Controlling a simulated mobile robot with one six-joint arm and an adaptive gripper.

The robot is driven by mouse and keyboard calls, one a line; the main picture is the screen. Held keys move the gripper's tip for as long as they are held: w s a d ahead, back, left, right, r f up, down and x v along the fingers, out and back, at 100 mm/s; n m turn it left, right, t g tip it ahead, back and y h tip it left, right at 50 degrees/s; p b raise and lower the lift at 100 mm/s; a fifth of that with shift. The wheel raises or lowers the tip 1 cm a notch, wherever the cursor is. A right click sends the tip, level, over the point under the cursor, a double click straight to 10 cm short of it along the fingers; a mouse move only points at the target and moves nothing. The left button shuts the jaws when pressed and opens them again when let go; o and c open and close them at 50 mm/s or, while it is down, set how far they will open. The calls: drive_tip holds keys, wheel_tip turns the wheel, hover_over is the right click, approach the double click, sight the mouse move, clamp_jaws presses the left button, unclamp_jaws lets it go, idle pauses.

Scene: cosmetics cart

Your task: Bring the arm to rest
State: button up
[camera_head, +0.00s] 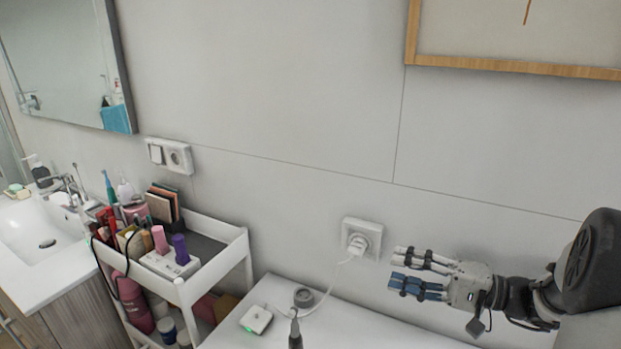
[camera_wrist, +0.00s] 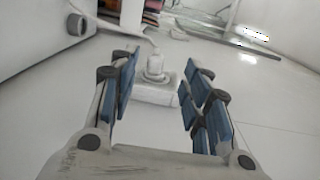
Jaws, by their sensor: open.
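My gripper (camera_head: 420,274) is on the right in the head view, reaching left from my arm, near the wall and above the white surface. Its fingers are apart and nothing is between them. In the wrist view my gripper (camera_wrist: 160,95) shows two blue-padded fingers spread wide. Beyond them, in line with the gap, is the white wall socket with a plug (camera_wrist: 155,68). In the head view the socket (camera_head: 362,238) is just left of the fingertips, with a white plug and cable in it. I cannot tell the exact distance between fingertips and socket.
A white surface (camera_head: 400,335) below holds a small white device (camera_head: 256,319), a grey round item (camera_head: 303,297) and a dark upright object (camera_head: 295,335). A white cart (camera_head: 215,285) with cosmetics stands left, beside a sink (camera_head: 40,235). A framed panel (camera_head: 520,66) hangs above. The wall between is bare.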

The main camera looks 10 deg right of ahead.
drive_tip(key=s+a+n+g+h, duration=0.4)
drive_tip(key=s+a+g+h, duration=0.3)
drive_tip(key=s+a, duration=0.75)
drive_tip(key=s+d+n+t+h, duration=0.2)
drive_tip(key=s+d+h, duration=0.1)
drive_tip(key=s+h, duration=0.5)
drive_tip(key=shift+s+d+f, duration=0.4)
drive_tip(key=shift+s, duration=0.75)
